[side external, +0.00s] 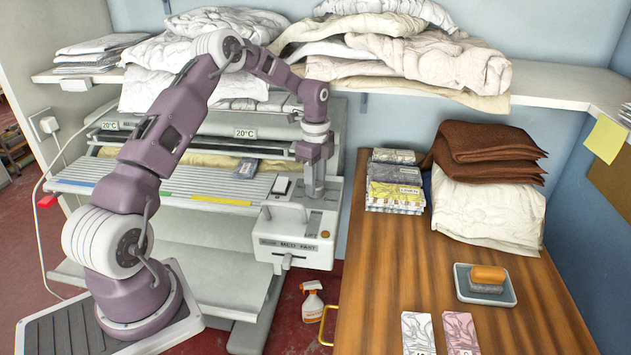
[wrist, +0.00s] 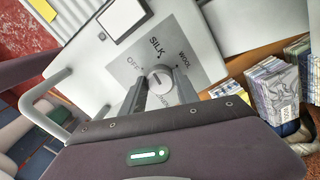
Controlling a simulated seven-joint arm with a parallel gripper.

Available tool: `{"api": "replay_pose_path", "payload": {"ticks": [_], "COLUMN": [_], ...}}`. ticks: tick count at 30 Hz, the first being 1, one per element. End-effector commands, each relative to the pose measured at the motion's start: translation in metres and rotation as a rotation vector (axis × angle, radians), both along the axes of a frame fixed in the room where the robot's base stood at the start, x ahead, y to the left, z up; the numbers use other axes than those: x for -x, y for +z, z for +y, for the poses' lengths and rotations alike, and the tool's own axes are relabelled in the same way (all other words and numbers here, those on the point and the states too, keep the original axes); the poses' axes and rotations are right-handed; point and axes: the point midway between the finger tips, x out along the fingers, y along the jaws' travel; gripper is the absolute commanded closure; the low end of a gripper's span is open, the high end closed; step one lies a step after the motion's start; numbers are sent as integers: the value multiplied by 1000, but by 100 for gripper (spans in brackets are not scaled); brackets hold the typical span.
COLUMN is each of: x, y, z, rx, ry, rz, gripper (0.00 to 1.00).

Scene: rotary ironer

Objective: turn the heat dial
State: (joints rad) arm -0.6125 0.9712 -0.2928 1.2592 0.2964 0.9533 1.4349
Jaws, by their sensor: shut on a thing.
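The heat dial (wrist: 160,78) is a round light-grey knob on a grey plate (wrist: 136,42) of the ironer. The plate reads OFF, SILK and WOOL around the dial, and another label is partly hidden by my gripper. I cannot tell for sure which label the dial's mark points to. My gripper (wrist: 161,90) is shut on the dial, one finger on each side of it. In the side external view my gripper (side external: 314,190) points down onto the ironer's white control box (side external: 300,228), and the dial is hidden there.
The ironer's feed table (side external: 200,187) lies left of the control box. A lever handle (wrist: 48,100) stands beside the box. A spray bottle (side external: 312,303) stands on the floor.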

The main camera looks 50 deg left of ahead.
Motion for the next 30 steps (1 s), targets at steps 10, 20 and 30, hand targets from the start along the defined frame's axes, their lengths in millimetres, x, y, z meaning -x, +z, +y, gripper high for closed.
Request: {"api": "replay_pose_path", "payload": {"ticks": [10, 20, 30], "x": [-1, 0, 0], "y": [1, 1, 0], "z": [1, 1, 0], "rx": [-2, -2, 0], "ry": [-14, -13, 77], "rz": [-2, -1, -1], "gripper": [100, 41, 41]}}
